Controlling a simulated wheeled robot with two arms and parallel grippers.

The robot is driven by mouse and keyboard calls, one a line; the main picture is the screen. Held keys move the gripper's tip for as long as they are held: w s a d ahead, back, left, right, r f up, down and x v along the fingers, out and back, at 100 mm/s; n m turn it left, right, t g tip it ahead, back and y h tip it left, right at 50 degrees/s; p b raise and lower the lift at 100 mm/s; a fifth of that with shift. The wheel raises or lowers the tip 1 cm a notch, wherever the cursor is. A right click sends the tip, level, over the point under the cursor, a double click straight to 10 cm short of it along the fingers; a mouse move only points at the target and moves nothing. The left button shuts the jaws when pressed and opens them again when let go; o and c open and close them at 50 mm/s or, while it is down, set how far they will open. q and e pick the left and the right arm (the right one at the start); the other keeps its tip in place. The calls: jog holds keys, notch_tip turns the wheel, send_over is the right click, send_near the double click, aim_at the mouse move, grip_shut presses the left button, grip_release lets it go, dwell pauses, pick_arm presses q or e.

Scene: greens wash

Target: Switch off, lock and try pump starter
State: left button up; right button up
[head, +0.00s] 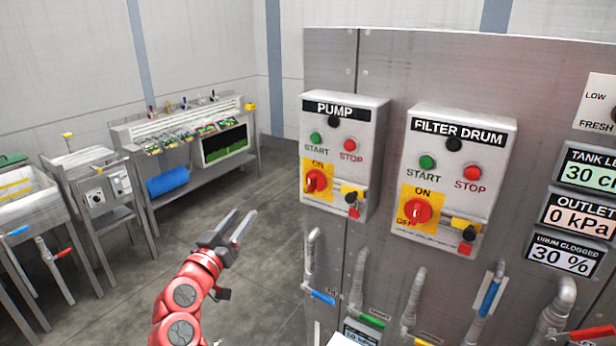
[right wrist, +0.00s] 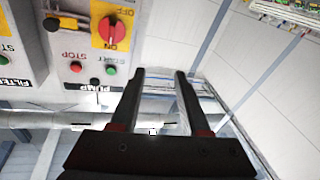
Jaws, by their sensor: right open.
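The grey PUMP starter box (head: 338,160) is on the steel panel, with a green START button (head: 315,137), red STOP button (head: 348,144) and dark lamp (head: 334,121). Its red rotary switch (head: 316,181) sits on a yellow plate; ON shows above it. The switch also shows upside down in the right wrist view (right wrist: 113,31), its handle roughly upright. A yellow, black and red item, perhaps the lock (head: 353,203), is at the box's lower right. My right gripper (head: 239,228) is open and empty, left of and below the box, apart from it. My left gripper is out of view.
A similar FILTER DRUM box (head: 455,165) is just right of the pump box. Pipes with coloured valve handles (head: 320,297) stand below. Displays (head: 578,215) are at the right. A bench (head: 185,140) and sinks stand back left; the floor between is clear.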

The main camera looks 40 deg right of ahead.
jog(key=s+d+r+m+g+h, duration=0.1)
jog(key=s+d+r+m+g, duration=0.2)
jog(key=s+m+g, duration=0.25)
jog(key=p, duration=0.7)
send_near(309, 185)
jog(key=shift+n+t, duration=0.25)
jog(key=shift+t, duration=0.1)
jog(key=x, duration=0.8)
jog(key=shift+s+d, duration=0.15)
jog(key=shift+d, duration=0.05)
jog(key=shift+w+d+f, duration=0.1)
jog(key=shift+w+d, duration=0.15)
jog(key=shift+d, duration=0.3)
grip_shut()
